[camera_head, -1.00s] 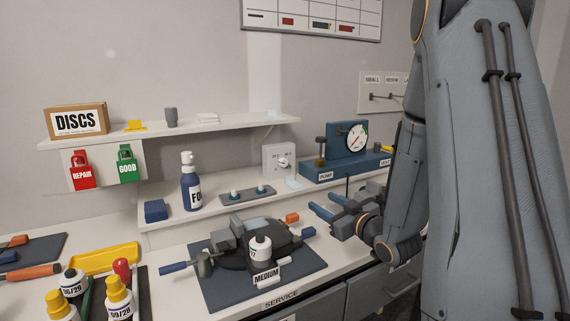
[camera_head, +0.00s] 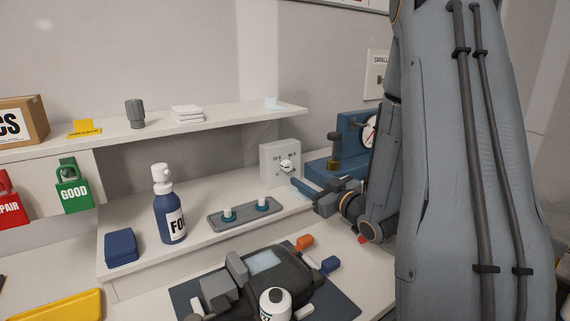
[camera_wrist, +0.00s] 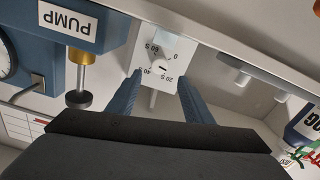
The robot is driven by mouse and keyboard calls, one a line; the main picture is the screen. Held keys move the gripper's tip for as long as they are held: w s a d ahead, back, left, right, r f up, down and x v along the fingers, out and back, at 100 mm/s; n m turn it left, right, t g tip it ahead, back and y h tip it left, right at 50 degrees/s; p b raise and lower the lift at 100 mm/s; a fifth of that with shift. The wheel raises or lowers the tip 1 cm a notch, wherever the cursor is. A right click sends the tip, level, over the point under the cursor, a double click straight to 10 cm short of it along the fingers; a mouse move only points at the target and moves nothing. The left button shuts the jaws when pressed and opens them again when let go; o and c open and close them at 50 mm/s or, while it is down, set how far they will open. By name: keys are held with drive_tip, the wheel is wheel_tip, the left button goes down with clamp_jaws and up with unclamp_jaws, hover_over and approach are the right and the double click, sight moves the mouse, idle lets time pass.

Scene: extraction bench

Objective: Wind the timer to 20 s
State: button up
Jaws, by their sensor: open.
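The timer (camera_head: 270,163) is a pale box with a round dial knob, standing on the raised shelf against the wall. Its knob (camera_head: 285,166) faces out. In the wrist view the timer (camera_wrist: 143,78) appears upside down, with marks reading 0, 20, 40 and 60 S around its white knob (camera_wrist: 163,65). The knob's dark pointer line lies near the 20 S side, but its exact setting is too small to tell. My gripper (camera_head: 298,190) is open, just in front of and below the timer. In the wrist view its blue fingers (camera_wrist: 158,88) are spread either side of the timer's face, apart from the knob.
The blue pump unit (camera_head: 345,150) with its gauge stands close right of the timer. A grey tray with two pegs (camera_head: 245,213) and a blue spray bottle (camera_head: 170,210) are to the left.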

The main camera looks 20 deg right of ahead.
sight(289, 167)
drive_tip(key=w, duration=0.2)
drive_tip(key=w+a+p, duration=0.1)
drive_tip(key=w, duration=0.2)
drive_tip(key=w+p, duration=0.1)
drive_tip(key=w, duration=0.2)
drive_tip(key=shift+w+a, duration=0.1)
drive_tip(key=shift+a, duration=0.15)
drive_tip(key=c, duration=1.1)
